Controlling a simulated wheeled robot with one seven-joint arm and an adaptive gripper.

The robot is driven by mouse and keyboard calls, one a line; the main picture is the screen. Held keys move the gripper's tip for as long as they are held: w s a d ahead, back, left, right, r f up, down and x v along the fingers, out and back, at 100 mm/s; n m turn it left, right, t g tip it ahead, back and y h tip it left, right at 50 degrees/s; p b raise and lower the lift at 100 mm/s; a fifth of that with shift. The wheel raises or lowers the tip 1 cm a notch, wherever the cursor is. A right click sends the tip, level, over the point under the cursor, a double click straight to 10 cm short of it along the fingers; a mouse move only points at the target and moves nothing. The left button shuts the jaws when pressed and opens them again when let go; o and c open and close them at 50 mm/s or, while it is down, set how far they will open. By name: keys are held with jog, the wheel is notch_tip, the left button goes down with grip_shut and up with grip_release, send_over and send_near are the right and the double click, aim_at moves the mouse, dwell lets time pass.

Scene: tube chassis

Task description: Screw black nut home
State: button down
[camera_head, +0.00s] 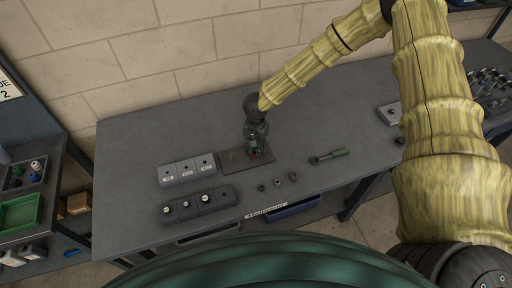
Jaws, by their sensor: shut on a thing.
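My gripper (255,150) points straight down over a dark flat plate (233,162) near the middle of the grey workbench. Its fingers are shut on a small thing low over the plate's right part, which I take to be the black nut. The fingers hide the nut and whatever it sits on, so I cannot tell how far down it is.
Several small nuts or rings (277,182) lie loose right of the plate's front. A light grey labelled block (188,171) and a dark block with round fittings (200,206) stand left. The bench's back left is clear.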

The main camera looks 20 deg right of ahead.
jog(key=shift+m, duration=0.5)
jog(key=m, duration=0.4)
jog(key=shift+m, duration=0.3)
jog(key=shift+m, duration=0.3)
jog(key=m+b, duration=0.1)
jog(key=m, duration=0.3)
jog(key=shift+f+m, duration=0.1)
jog(key=shift+m, duration=0.3)
jog(key=m, duration=0.5)
jog(key=shift+b, duration=0.4)
